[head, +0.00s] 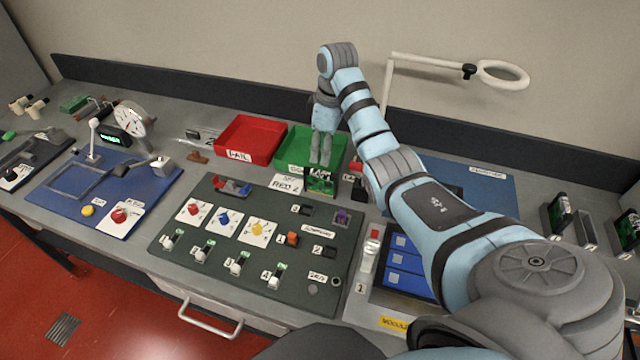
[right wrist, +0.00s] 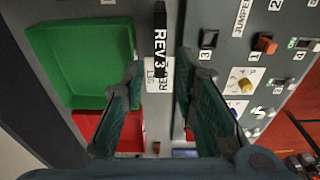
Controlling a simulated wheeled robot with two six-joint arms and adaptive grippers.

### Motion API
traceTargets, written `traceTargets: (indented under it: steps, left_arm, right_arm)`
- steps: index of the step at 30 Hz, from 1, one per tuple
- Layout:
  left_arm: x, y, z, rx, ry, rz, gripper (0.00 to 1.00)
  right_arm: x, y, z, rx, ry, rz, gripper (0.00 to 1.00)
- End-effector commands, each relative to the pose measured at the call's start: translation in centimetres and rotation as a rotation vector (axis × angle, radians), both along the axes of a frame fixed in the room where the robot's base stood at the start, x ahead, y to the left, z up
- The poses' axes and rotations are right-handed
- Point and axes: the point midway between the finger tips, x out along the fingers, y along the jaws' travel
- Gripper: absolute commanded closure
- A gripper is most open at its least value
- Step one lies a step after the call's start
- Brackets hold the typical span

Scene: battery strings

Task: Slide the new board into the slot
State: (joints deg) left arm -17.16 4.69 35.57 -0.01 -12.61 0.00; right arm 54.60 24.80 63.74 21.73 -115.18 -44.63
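A dark board with a green face and white lettering (head: 321,184) stands upright at the back edge of the dark green mat (head: 190,262). In the right wrist view its narrow black top edge, marked REV 3 (right wrist: 160,40), shows between my fingers. Whether it is seated in a slot is hidden. My right gripper (head: 321,160) points down just above the board. Its two fingers (right wrist: 160,78) are apart, one on each side of the board's edge, with gaps visible. A white card reading REV 2 (head: 287,184) lies beside the board. My left gripper is not in view.
A red bin (head: 250,134) and a green bin (head: 300,138) stand behind the mat. Jumper blocks, switches and coloured knobs cover the mat. Several upright boards (head: 560,214) stand at the far right. A magnifier lamp (head: 500,74) hangs at the back.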

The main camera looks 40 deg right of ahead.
Motion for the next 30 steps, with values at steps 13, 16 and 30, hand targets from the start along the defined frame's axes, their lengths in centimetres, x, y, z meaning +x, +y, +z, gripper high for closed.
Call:
traceTargets:
  steps: [13,16,30]
  left_arm:
    - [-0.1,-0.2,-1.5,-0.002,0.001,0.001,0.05]
    - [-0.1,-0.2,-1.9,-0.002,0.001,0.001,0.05]
    - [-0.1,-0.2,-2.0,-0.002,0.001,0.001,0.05]
  right_arm:
    - [0.5,0.5,-9.7,0.003,0.002,-0.001,0.73]
    - [0.6,0.5,-11.8,0.002,0.000,0.000,0.73]
    - [0.8,0.6,-12.9,0.002,-0.002,-0.001,1.00]
